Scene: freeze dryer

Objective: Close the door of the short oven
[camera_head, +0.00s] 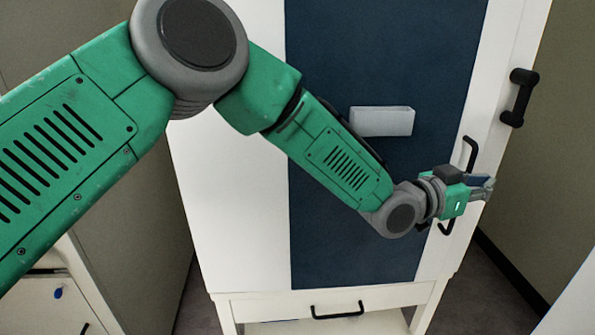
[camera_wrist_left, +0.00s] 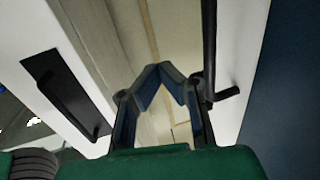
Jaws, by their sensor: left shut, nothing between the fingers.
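The short oven's door (camera_head: 235,180) is a tall white panel with a dark blue inset, facing me. Its black bar handle (camera_head: 470,155) is near the right edge, partly hidden behind my left gripper (camera_head: 487,187). The handle also shows at the right in the left wrist view (camera_wrist_left: 209,50). My left gripper is at the door's right edge, beside the handle and not around it. In the left wrist view its fingertips (camera_wrist_left: 161,72) meet with nothing between them. I cannot tell whether the door is fully shut. My right gripper is not in view.
A pale box (camera_head: 382,121) is on the blue panel. A drawer with a black handle (camera_head: 337,312) is below. A white cabinet (camera_head: 50,305) stands lower left. Walls flank the oven.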

